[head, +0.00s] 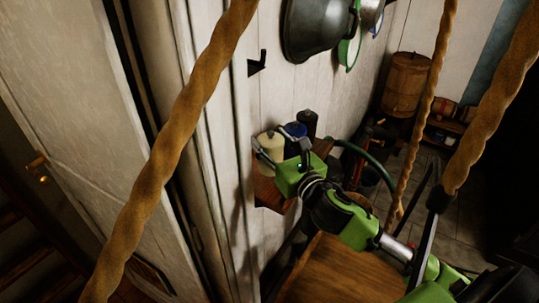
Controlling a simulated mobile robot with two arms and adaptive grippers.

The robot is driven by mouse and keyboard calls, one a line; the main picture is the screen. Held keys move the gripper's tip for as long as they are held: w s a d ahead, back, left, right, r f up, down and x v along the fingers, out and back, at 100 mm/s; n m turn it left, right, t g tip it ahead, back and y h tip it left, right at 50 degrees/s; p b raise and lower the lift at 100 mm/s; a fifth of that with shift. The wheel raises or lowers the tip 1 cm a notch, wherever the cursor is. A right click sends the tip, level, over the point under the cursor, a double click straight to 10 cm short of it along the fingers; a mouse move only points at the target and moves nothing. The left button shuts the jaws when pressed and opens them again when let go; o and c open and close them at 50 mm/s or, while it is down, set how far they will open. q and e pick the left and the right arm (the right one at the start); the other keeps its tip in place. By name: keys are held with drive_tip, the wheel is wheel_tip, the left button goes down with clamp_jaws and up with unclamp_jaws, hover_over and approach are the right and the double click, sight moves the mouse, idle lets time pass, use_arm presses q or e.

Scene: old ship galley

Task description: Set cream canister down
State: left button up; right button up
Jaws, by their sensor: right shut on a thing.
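The cream canister (269,144) is upright at the small wooden wall shelf (265,192). My right gripper (283,155) reaches in from the lower right and is shut on the cream canister. The gripper's green body covers the canister's lower part, so I cannot tell whether its base touches the shelf. My left gripper is not in view.
A blue canister (295,131) and a dark canister (308,120) stand close behind the cream one. Thick ropes (180,130) hang in front. Pans (313,28) hang on the wall above. A wooden surface (345,270) lies below, and a barrel (405,84) stands at the back.

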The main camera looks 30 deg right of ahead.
sight(270, 155)
drive_tip(key=shift+a+f, duration=0.1)
drive_tip(key=shift+f, duration=2.05)
drive_tip(key=shift+w, duration=0.1)
drive_tip(key=o, duration=1)
drive_tip(key=shift+f, duration=0.3)
drive_tip(key=o, duration=0.5)
drive_tip(key=shift+c, duration=0.2)
drive_tip(key=shift+r, duration=0.1)
drive_tip(key=s+b, duration=0.3)
drive_tip(key=s, duration=0.7)
drive_tip(key=shift+s, duration=0.2)
drive_tip(key=shift+s+r, duration=0.15)
drive_tip(key=shift+s, duration=0.7)
